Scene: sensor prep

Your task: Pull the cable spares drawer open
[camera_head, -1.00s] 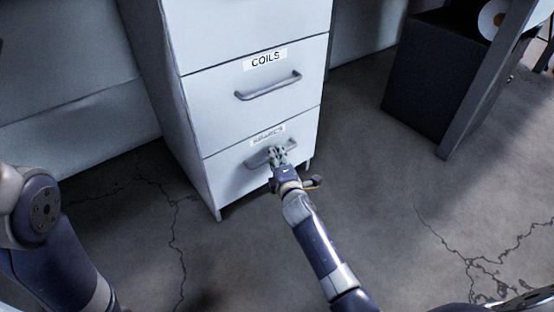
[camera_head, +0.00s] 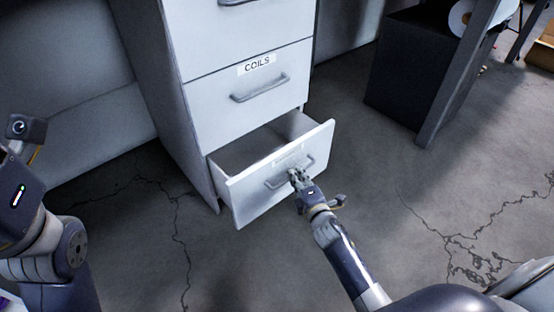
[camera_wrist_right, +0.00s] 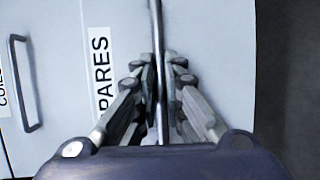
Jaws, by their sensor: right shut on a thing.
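The cable spares drawer (camera_head: 250,196) is the lowest drawer of the white cabinet and stands partly open. My right gripper (camera_head: 296,175) is shut on the drawer's grey bar handle (camera_head: 276,184). In the right wrist view the two fingers (camera_wrist_right: 160,85) close around the handle bar (camera_wrist_right: 156,30), beside a label (camera_wrist_right: 101,70) reading "PARES", its first letter cut off. My left arm shows at the left edge; its fingers are not visible.
The drawer labelled COILS (camera_head: 245,95) above is shut. A dark box (camera_head: 405,75) and a table leg (camera_head: 460,80) stand at the upper right. The cracked grey floor (camera_head: 400,190) in front and to the right is clear.

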